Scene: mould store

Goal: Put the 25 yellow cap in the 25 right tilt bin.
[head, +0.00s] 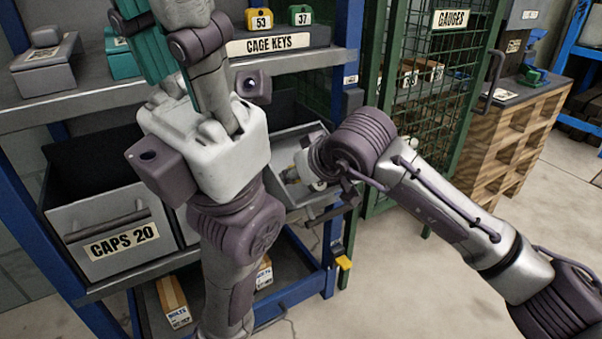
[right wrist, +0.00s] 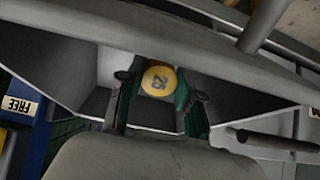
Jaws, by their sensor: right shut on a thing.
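The yellow cap (right wrist: 157,80), marked 25, shows in the right wrist view between the green-padded fingers of my right gripper (right wrist: 158,92), which is shut on it. A grey tilted bin (right wrist: 50,75) lies around and beyond the cap; I cannot tell whether the cap touches it. In the head view my right gripper (head: 328,203) is at the grey tilted bin (head: 288,141), right of my left arm. That bin's number is not readable. My left arm stands large in front of the rack, and teal finger-like parts of my left gripper (head: 150,45) show at the top, their opening unclear.
The CAPS 20 bin (head: 120,215) is on the left of the rack. The shelf above holds a grey box (head: 45,65), the CAGE KEYS strip (head: 268,43) and locks marked 53 (head: 259,19) and 37 (head: 300,15). A green mesh cage (head: 425,90) stands right. Cartons lie low down.

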